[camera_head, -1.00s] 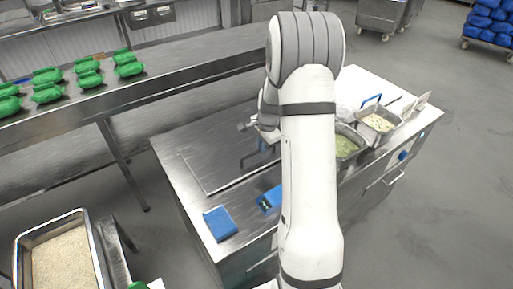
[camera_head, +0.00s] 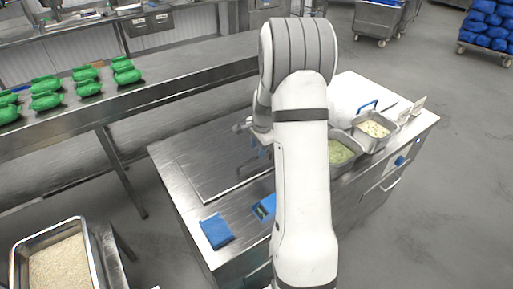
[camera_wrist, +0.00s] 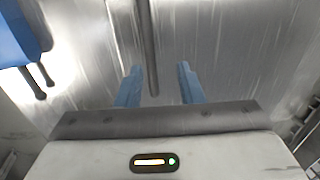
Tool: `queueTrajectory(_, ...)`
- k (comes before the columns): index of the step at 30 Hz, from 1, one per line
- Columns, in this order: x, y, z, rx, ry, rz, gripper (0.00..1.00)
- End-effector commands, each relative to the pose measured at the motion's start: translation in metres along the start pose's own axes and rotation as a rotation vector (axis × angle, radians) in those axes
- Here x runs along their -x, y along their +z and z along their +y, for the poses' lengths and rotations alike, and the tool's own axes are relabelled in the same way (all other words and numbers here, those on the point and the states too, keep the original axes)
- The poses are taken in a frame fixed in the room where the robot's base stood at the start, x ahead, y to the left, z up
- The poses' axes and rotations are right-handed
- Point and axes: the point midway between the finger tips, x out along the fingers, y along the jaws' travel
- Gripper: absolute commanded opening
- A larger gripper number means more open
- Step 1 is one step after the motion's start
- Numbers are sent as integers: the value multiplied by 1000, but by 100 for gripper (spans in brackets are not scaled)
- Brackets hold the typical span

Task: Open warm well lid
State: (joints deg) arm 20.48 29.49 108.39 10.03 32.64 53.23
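The warm well lid (camera_head: 205,165) is a flat, shiny steel panel lying flush and closed in the counter top. A dark bar handle (camera_wrist: 152,50) shows in the wrist view, running from the top edge down between my fingers. My gripper (camera_wrist: 160,84) has two blue fingers spread apart, one on each side of the bar, with a gap on both sides. It is open. In the head view, my arm hides much of the gripper and the right part of the lid.
A blue cloth-like item (camera_head: 216,231) and another blue item (camera_head: 264,207) lie at the counter's front. Food pans (camera_head: 372,131) stand at its right. A rice tray (camera_head: 60,265) is at lower left. Green packs (camera_head: 88,88) line the back bench. A blue object (camera_wrist: 15,35) shows at upper left.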

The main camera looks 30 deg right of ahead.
Motion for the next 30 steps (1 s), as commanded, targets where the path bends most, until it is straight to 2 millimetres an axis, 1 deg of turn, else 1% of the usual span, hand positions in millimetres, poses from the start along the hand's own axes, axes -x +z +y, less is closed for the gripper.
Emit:
queueTrajectory(2,6,0,0,0,-2,1,34)
queueTrajectory(5,20,0,-1,1,-4,2,34)
queueTrajectory(9,46,0,0,0,-4,3,34)
queueTrajectory(12,60,0,0,0,-4,3,34)
queueTrajectory(15,71,0,0,0,-2,2,34)
queueTrajectory(19,77,0,0,0,-1,2,34)
queueTrajectory(30,77,0,1,0,0,1,34)
